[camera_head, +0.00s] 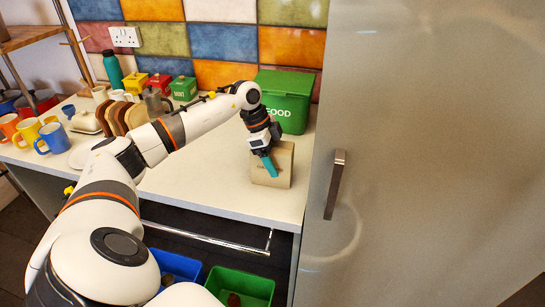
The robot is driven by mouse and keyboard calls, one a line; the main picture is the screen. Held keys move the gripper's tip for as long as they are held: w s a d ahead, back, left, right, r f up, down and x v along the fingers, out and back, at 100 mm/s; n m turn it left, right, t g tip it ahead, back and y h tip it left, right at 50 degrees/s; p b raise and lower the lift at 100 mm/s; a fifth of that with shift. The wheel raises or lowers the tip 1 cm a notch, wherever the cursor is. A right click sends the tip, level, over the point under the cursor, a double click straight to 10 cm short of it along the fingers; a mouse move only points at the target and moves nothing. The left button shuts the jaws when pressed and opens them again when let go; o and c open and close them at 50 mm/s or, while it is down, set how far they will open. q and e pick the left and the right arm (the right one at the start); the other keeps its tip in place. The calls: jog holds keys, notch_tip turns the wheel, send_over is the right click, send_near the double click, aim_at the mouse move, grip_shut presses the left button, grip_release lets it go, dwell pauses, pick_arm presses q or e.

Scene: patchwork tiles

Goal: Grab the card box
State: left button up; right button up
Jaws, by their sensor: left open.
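The card box (284,168) is a plain tan-brown box standing upright on the white counter (215,190), near its right end. My left gripper (269,166), with teal fingers, points down at the front of the box and hides part of its face and printing. The gripper is open; I cannot tell whether its fingers touch the box. My right gripper is not in view.
A green food bin (285,100) stands behind the box. A tall grey fridge door (430,150) with a handle (335,184) closes off the right. Several mugs (52,137), a bread rack (118,115) and canisters (184,88) fill the left and back. Blue (178,266) and green (240,283) bins sit below.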

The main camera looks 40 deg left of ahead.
pick_arm(q)
jog(key=shift+f, duration=0.2)
dwell(0.3)
jog(key=c, duration=1)
